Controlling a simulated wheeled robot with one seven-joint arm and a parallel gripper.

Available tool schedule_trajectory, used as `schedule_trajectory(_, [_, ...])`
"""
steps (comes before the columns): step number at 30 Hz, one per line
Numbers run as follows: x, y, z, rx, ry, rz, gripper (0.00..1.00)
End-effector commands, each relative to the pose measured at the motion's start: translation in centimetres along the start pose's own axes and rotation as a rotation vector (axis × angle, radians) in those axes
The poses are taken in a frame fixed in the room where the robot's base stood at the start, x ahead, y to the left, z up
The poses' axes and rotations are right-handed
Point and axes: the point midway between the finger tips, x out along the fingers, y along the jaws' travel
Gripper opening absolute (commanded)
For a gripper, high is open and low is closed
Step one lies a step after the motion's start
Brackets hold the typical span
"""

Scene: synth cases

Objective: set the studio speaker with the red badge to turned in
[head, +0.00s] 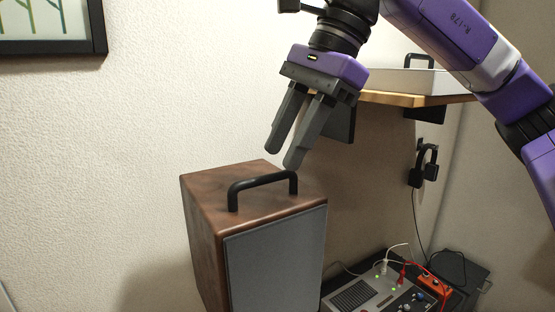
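One studio speaker (205,212) is in view at the lower middle, a brown wood cabinet with a grey front grille and a black handle (262,182) on its top. The grille faces toward the lower right. No red badge shows on the parts in view, and the speaker's lower end is cut off by the frame. My gripper (283,158) is above the handle's right end, pointing down. Its two grey fingers are a little apart with nothing between them. They look clear of the handle.
A wooden shelf (408,99) carries a pale case at the upper right. Black headphones (424,165) hang on the wall below it. A grey mixer (375,297) with cables and an orange box (433,287) sit at the lower right. A framed picture (101,30) hangs upper left.

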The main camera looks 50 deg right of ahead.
Motion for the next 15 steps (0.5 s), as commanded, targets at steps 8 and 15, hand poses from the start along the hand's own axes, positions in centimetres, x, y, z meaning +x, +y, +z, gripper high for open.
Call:
schedule_trajectory(8, [2.8,0.0,0.1,0.0,-0.001,0.0,0.34])
schedule_trajectory(15, [3.1,0.0,0.1,0.001,-0.002,-0.001,0.34])
